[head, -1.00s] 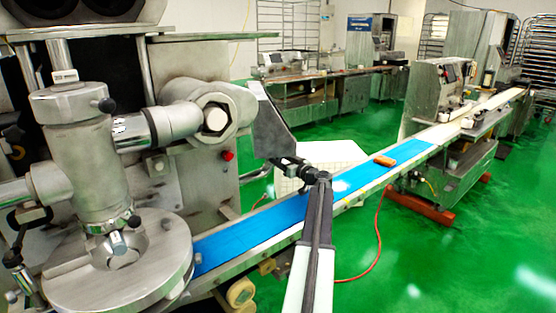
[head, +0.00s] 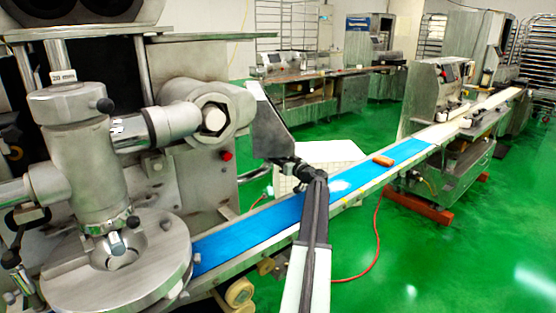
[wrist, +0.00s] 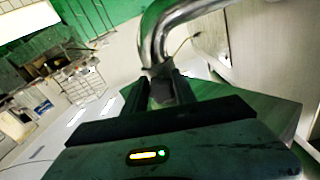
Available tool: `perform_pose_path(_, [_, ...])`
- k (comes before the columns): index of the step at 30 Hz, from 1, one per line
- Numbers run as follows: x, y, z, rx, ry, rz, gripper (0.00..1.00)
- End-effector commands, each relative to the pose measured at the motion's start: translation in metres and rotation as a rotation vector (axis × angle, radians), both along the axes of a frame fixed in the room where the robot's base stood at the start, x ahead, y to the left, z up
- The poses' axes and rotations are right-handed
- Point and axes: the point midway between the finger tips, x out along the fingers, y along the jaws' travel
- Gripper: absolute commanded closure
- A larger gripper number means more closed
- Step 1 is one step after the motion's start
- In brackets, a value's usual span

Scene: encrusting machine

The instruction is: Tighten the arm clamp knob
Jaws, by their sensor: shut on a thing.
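In the head view, my arm reaches up from the bottom centre toward the right side of the steel encrusting machine (head: 180,70). The fingertips and the held piece cannot be made out there.
A blue conveyor belt (head: 235,240) runs from the machine's round steel plate (head: 75,285) to the upper right, below my arm. A red button (head: 227,155) is on the machine's side. Green floor is open at lower right.

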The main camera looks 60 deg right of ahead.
Motion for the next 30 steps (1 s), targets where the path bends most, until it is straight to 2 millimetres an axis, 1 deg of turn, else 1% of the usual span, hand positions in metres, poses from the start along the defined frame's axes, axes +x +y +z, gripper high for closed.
perform_pose_path(9, [-0.0002, 0.0005, 0.0002, 0.212, -0.070, -0.001, 1.00])
perform_pose_path(15, [0.0000, 0.0009, 0.0002, 0.322, -0.107, -0.001, 1.00])
perform_pose_path(21, [0.0001, 0.0012, 0.0003, 0.388, -0.129, -0.001, 1.00])
perform_pose_path(30, [0.0002, 0.0015, 0.0002, 0.415, -0.138, -0.001, 1.00])
